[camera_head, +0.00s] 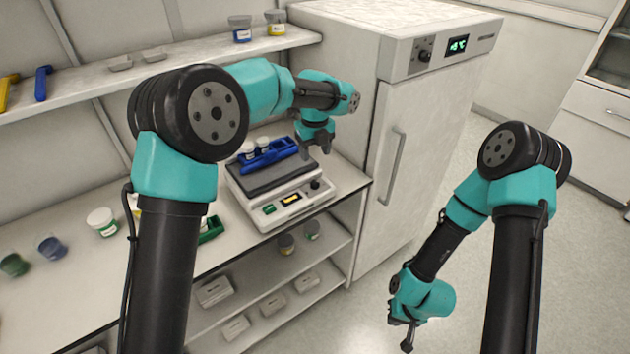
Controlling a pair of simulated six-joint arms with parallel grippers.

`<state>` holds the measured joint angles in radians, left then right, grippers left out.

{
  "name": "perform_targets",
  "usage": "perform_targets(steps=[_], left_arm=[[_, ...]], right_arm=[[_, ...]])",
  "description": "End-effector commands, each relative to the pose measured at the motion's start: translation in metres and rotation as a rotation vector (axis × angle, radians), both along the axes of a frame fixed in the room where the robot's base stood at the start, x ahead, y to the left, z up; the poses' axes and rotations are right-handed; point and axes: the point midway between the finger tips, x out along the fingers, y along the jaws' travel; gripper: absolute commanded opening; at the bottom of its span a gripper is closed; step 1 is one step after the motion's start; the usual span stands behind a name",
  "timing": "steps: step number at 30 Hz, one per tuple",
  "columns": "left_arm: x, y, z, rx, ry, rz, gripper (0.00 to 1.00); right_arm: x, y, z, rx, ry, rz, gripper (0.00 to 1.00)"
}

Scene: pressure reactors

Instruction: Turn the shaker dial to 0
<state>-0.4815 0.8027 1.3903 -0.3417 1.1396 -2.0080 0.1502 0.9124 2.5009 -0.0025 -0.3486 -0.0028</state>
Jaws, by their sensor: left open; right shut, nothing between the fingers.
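The shaker (280,190) is a white box with a dark platform and stands on the bench near its right end. A blue rack (268,155) with white-capped jars sits on the platform. The shaker's front has a small green display (269,209), a yellow label and, at the right, a dark round dial (315,184). The dial's setting is too small to read. My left gripper (316,152) is open, pointing down above the shaker's right side, behind and above the dial and apart from it. My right gripper (408,340) is shut and empty, hanging low over the floor at the right.
A white cabinet (430,150) with a handle, knob and green display stands right of the bench. Several jars, including a white-capped one (102,222), stand on the bench at left. A lower shelf (250,300) holds grey boxes.

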Motion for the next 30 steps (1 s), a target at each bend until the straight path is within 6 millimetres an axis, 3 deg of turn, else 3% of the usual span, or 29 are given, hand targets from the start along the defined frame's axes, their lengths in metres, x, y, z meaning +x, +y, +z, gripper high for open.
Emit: perform_targets(steps=[18, 30], left_arm=[[0.0, 0.0, -0.102, 0.0, 0.002, 0.001, 0.57], [0.0, 0.0, -0.115, -0.001, 0.0, 0.001, 0.57]], right_arm=[[0.0, 0.0, 0.0, 0.0, 0.0, 0.0, 0.0], [0.0, 0.0, 0.0, 0.0, 0.0, 0.0, 0.0]])
